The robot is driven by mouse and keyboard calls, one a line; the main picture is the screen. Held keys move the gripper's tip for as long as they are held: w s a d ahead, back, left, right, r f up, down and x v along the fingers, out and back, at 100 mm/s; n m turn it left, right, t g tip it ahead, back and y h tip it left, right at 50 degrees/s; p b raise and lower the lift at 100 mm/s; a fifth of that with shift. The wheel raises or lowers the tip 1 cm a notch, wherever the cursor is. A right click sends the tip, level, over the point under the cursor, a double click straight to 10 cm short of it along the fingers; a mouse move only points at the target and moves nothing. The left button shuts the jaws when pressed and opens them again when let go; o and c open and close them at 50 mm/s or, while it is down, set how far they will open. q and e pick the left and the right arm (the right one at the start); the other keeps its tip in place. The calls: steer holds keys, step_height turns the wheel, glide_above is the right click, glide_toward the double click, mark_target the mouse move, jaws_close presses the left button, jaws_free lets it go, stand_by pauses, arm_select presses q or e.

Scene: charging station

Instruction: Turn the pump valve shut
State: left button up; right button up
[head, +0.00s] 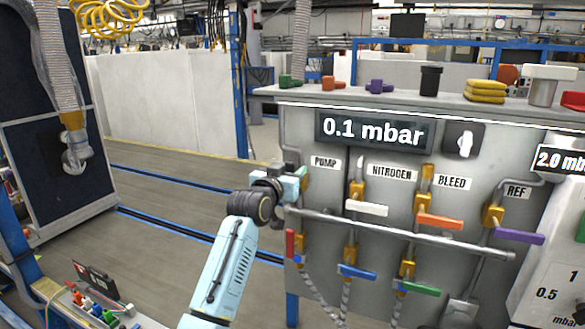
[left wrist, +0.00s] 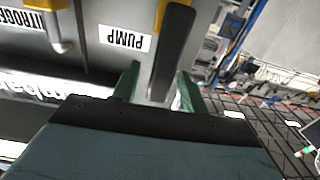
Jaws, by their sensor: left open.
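The charging station panel (head: 340,235) has a PUMP label (head: 325,162) at its left end. My left gripper (head: 299,178) is at the panel just below and left of that label, covering the pump valve in the head view. In the left wrist view the PUMP label (left wrist: 124,38) appears upside down. There a dark, long pump valve handle (left wrist: 175,48) lies between the two green fingers of my left gripper (left wrist: 157,82). The fingers are open, one on each side of the handle. Whether either finger touches it cannot be told. My right gripper is not in view.
White (head: 366,207), orange (head: 440,221) and purple (head: 518,236) valve handles stand to the right. A horizontal pipe (head: 400,233) crosses the panel below. Blue (head: 356,271) and green (head: 419,288) handles sit under it. The display (head: 373,131) reads 0.1 mbar. Open floor lies left.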

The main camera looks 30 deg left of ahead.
arm_select(q)
steer(key=shift+w, duration=0.9)
steer(key=shift+c, duration=0.4)
jaws_close()
